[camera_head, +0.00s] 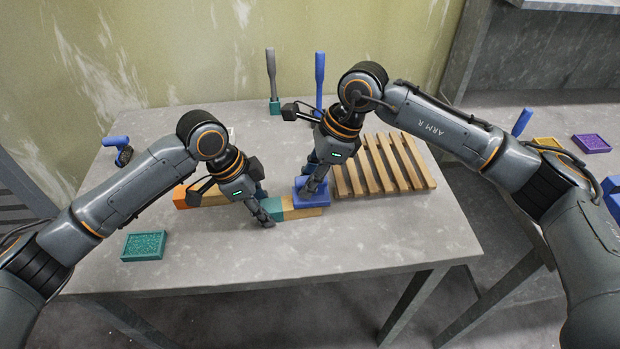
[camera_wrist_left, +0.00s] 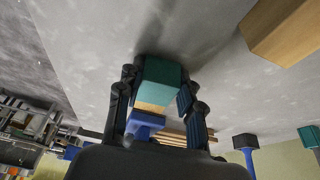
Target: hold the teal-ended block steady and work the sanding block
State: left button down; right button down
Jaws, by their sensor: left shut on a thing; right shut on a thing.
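The teal-ended block (camera_head: 280,212) lies on the grey table, its teal end to the left and bare wood to the right. My left gripper (camera_head: 266,212) is shut on its teal end, which also shows between the fingers in the left wrist view (camera_wrist_left: 160,82). The blue sanding block (camera_head: 312,198) rests on the wooden part of that block. My right gripper (camera_head: 308,186) is shut on the sanding block from above. In the left wrist view the sanding block (camera_wrist_left: 145,120) shows just beyond the teal end.
A wooden slatted rack (camera_head: 385,168) lies right of the blocks. An orange-ended block (camera_head: 182,197) lies behind my left gripper. A teal tray (camera_head: 144,246) sits at the left front. A blue-handled tool (camera_head: 119,146) lies at the left. The table's front is clear.

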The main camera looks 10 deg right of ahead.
jog(key=shift+s+a, duration=0.1)
jog(key=shift+a, duration=0.75)
jog(key=shift+d, duration=0.2)
jog(key=shift+d+f, duration=0.15)
jog(key=shift+d, duration=0.75)
jog(key=shift+a, duration=0.1)
pick_arm(q)
jog(key=shift+d, duration=0.1)
pick_arm(e)
jog(key=shift+a, duration=0.95)
